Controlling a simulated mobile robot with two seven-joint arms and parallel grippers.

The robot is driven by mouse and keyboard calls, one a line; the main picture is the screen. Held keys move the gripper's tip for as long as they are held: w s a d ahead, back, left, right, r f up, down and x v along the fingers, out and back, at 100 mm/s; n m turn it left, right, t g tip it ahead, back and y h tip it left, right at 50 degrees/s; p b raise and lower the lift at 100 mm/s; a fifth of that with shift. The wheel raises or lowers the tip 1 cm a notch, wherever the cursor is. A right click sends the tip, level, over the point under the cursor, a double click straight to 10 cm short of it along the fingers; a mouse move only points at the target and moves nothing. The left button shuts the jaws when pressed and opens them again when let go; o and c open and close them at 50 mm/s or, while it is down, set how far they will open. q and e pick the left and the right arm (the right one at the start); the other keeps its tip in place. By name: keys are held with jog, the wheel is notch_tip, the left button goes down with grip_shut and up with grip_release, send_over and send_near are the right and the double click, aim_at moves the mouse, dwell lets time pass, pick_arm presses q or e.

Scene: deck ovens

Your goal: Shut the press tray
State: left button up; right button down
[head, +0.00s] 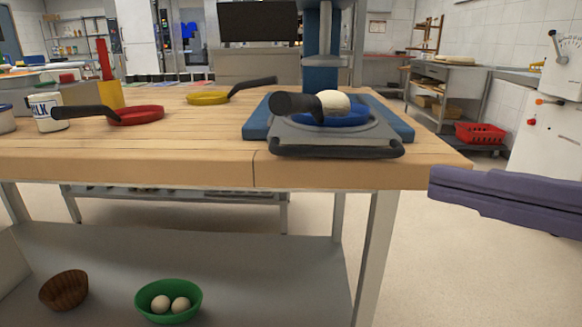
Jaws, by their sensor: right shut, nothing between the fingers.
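The press (258,130) stands on the wooden table with a blue base and a blue column behind. Its grey tray (300,134) is slid out toward me, past the front of the base, with a dark handle bar (335,151) along its front near the table edge. A blue pan (352,117) sits on the tray with a pale ball (334,101) in it; its black handle points toward me and left. My right gripper (436,184), purple, is shut and empty, to the right of and lower than the tray, apart from it. My left gripper is out of view.
On the table (190,145), a red pan (136,115), a yellow pan (208,98) and a milk container (48,112) stand left of the press. A green bowl (168,299) with two pale balls and a brown bowl (64,290) are on the lower shelf.

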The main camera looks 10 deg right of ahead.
jog(key=r+x, duration=0.1)
jog(key=x, duration=0.3)
jog(key=b, duration=0.1)
send_near(322, 153)
jog(key=w+a, duration=0.3)
jog(key=w, duration=0.1)
jog(key=shift+w+f, duration=0.4)
jog(key=shift+w, duration=0.1)
